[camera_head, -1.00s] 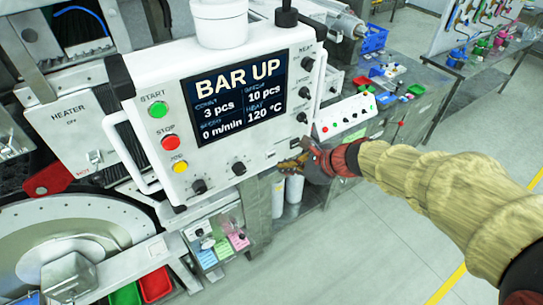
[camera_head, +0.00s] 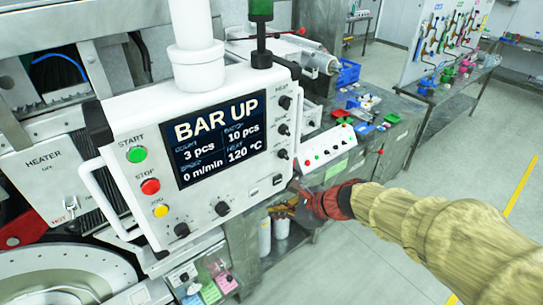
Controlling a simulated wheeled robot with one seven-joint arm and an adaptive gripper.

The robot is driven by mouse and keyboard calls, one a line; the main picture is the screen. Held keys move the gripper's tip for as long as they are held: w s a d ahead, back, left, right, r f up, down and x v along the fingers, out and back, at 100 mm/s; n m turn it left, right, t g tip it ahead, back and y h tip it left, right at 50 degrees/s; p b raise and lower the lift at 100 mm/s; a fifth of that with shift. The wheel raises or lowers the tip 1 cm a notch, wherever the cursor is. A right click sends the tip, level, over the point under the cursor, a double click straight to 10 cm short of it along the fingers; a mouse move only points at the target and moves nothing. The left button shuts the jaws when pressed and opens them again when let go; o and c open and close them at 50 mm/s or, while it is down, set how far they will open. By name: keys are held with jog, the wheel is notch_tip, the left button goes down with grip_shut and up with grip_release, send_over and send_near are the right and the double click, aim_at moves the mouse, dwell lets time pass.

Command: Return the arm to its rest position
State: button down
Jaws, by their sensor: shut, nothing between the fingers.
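My gripper (camera_head: 279,206) is at the end of my arm, which comes in from the right in a tan padded sleeve with a red cuff. Its fingers point left and are shut with nothing between them. It is just below the lower right corner of the white control panel (camera_head: 115,113), in front of it in the picture; I cannot tell the exact gap. The panel screen (camera_head: 217,138) reads BAR UP, 3 pcs, 10 pcs, 0 m/min and 120 °C.
The panel has a green START button (camera_head: 136,154), a red STOP button (camera_head: 150,186) and a white side handle (camera_head: 108,205). A smaller button box (camera_head: 328,147) stands behind. A grey bench (camera_head: 398,108) holds blue, red and green items. The floor (camera_head: 390,255) at lower right is clear.

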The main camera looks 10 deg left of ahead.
jog(key=s+d+f+n+g+h+b, duration=0.2)
jog(key=s+d+f+n+h+b, duration=0.25)
jog(key=s+d+n, duration=0.7)
jog(key=s+d+f+n+t+h+b, duration=0.2)
jog(key=s+d+n+b, duration=0.1)
jog(key=d+b, duration=0.4)
jog(key=s+d+f+n+t+h+b, duration=0.2)
jog(key=s+d+b, duration=0.4)
jog(key=d, duration=0.4)
jog(key=shift+d+f+n+b, duration=0.2)
jog(key=shift+f+n+b, duration=0.65)
jog(key=shift+n, duration=0.2)
